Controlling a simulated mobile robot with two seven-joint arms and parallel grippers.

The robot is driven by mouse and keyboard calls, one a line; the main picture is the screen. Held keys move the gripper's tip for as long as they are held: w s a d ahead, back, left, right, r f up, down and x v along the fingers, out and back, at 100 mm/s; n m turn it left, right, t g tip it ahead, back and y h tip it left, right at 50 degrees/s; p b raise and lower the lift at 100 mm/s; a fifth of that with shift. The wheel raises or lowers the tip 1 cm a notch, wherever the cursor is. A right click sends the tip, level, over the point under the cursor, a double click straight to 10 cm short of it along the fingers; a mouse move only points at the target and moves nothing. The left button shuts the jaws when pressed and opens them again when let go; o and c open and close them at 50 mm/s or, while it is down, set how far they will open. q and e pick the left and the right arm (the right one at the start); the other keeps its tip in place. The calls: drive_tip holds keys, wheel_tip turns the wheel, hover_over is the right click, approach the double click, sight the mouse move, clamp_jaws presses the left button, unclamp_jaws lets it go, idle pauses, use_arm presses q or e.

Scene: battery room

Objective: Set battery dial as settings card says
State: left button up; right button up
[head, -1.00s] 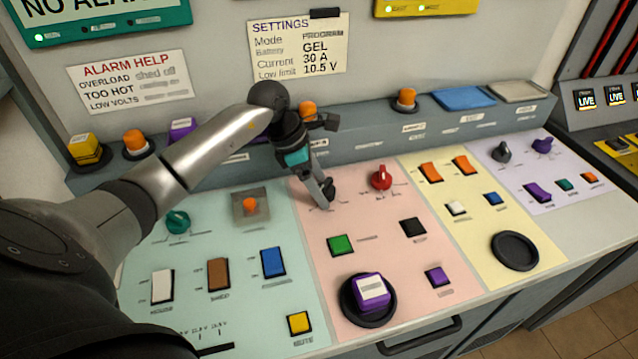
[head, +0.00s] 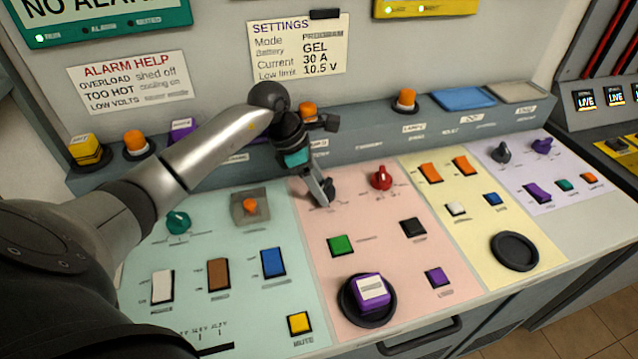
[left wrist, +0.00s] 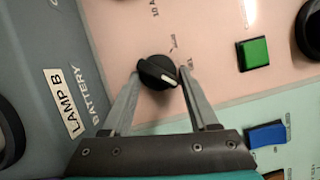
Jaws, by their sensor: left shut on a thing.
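The settings card (head: 299,48) hangs on the back wall and reads Battery GEL, Current 30 A, Low limit 10.5 V. The battery dial (left wrist: 157,72) is a black knob with a white pointer line, on the pink panel beside the printed word BATTERY. In the left wrist view the pointer aims to the lower right; the small marks around the dial are hard to read. My left gripper (left wrist: 160,70) is shut on the dial, one finger on each side. In the head view my left gripper (head: 324,192) partly hides the dial. My right gripper is not in view.
A red knob (head: 381,178) stands right of the dial on the pink panel. A green button (head: 341,245) and a black button (head: 413,228) sit nearer the front. A ledge (head: 370,143) with lamps runs behind the panels.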

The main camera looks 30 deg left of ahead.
use_arm(q)
drive_tip(key=shift+a+r+n, duration=0.1)
drive_tip(key=shift+n, duration=0.2)
drive_tip(key=n+p, duration=0.1)
drive_tip(key=n, duration=0.1)
drive_tip(key=n+t+y+p, duration=0.1)
drive_tip(key=n, duration=0.1)
drive_tip(key=shift+d+r, duration=0.1)
drive_tip(key=shift+d, duration=0.1)
drive_tip(key=n+y, duration=0.1)
drive_tip(key=n, duration=0.1)
drive_tip(key=n+p, duration=0.1)
drive_tip(key=n, duration=0.1)
drive_tip(key=shift+d+t+y, duration=0.15)
drive_tip(key=shift+t+y, duration=0.25)
drive_tip(key=shift+n, duration=0.3)
drive_tip(key=o, duration=1.3)
drive_tip(key=shift+s, duration=0.1)
